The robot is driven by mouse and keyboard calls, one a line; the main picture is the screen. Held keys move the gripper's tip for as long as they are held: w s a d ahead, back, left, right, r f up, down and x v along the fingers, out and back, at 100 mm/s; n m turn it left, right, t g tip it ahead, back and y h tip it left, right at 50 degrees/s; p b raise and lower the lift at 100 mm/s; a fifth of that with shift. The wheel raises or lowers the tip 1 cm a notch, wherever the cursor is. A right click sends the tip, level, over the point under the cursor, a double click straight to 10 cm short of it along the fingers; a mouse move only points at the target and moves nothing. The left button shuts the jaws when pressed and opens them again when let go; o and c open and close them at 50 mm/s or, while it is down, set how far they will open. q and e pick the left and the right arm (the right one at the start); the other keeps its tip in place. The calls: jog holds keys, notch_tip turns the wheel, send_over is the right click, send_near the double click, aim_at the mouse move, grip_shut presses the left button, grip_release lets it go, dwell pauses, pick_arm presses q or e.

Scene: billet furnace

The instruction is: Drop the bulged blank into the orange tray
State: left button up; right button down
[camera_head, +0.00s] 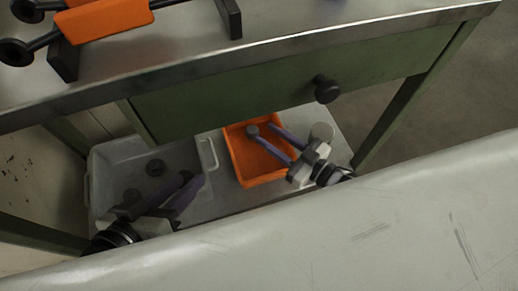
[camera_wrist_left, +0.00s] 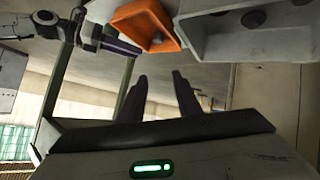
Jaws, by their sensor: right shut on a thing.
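The orange tray (camera_head: 237,165) stands low beneath the green drawer and also shows in the left wrist view (camera_wrist_left: 136,14). My right gripper (camera_head: 261,130) reaches over it from the right, its purple fingers shut on a small dark round blank (camera_head: 253,131) at the tips. Whether this blank is bulged is too small to tell. My left gripper (camera_head: 193,180) is above the front right part of the grey bin. In the left wrist view its two fingers (camera_wrist_left: 160,80) stand apart with nothing between them.
The grey bin (camera_head: 103,162) left of the tray holds dark round blanks (camera_head: 155,167). A pale surface (camera_head: 330,235) fills the foreground.

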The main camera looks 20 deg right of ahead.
jog(key=c, duration=1.2)
grip_release()
jog(key=shift+r, duration=0.15)
jog(key=shift+o, duration=0.2)
jog(key=shift+f, duration=0.2)
jog(key=shift+s, duration=0.15)
pick_arm(q)
jog(key=f+p, duration=0.1)
jog(key=a+f+p, duration=0.1)
jog(key=g+y+p, duration=0.1)
jog(key=shift+s+a+f, duration=0.25)
jog(key=shift+a+f, duration=0.1)
jog(key=shift+f, duration=0.05)
pick_arm(e)
jog(key=v, duration=1)
jog(key=shift+r, duration=0.15)
